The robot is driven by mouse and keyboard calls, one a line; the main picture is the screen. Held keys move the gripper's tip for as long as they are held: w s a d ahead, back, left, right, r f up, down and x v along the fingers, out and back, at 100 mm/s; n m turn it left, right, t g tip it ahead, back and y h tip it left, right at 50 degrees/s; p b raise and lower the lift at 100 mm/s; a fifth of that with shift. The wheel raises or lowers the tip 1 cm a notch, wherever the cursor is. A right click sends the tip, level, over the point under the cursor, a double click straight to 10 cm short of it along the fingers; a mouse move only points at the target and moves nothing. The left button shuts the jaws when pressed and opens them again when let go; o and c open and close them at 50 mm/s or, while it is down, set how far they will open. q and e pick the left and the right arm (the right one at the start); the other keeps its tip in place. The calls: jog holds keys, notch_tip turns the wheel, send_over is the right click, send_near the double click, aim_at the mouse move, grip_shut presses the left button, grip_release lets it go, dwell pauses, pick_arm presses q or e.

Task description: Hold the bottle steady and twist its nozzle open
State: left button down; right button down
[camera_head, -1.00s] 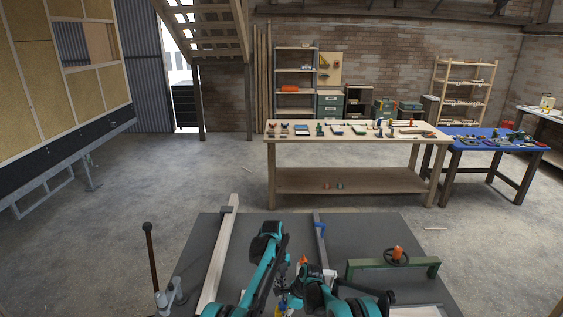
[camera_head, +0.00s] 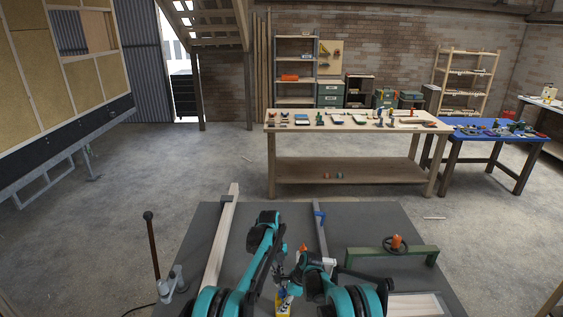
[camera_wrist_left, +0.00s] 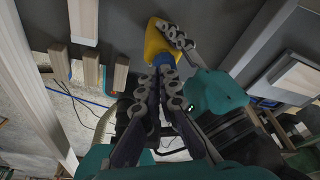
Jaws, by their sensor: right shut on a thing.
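The bottle shows in the left wrist view as a yellow body (camera_wrist_left: 156,40) with a blue nozzle (camera_wrist_left: 162,61). In the head view a small yellow part of the bottle (camera_head: 283,305) shows low between my arms. My right gripper (camera_wrist_left: 178,37) has its grey fingers against the yellow body and is shut on it. My left gripper (camera_wrist_left: 161,76) has its two fingertips at either side of the blue nozzle, very close to it. Whether they press on it cannot be told. In the head view my left gripper (camera_head: 280,274) is small and partly hidden by the arms.
A dark bench top (camera_head: 340,220) lies below my arms. A long tool table (camera_head: 350,122) stands behind, with free floor between.

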pick_arm(q)
jog(key=shift+w+a, duration=0.1)
dwell(0.3)
jog(key=shift+w+a, duration=0.15)
jog(key=shift+a, duration=0.05)
jog(key=v, duration=0.4)
jog(key=s+v, duration=0.1)
jog(key=shift+d+r, duration=0.3)
jog(key=shift+r, duration=0.25)
notch_tip(320, 180, down, 6)
jog(key=d, duration=0.1)
jog(key=shift+w+d, duration=0.2)
jog(key=shift+d, duration=0.1)
jog(key=shift+s, duration=0.35)
dwell(0.9)
jog(key=shift+s+a, duration=0.3)
jog(key=shift+a, duration=0.15)
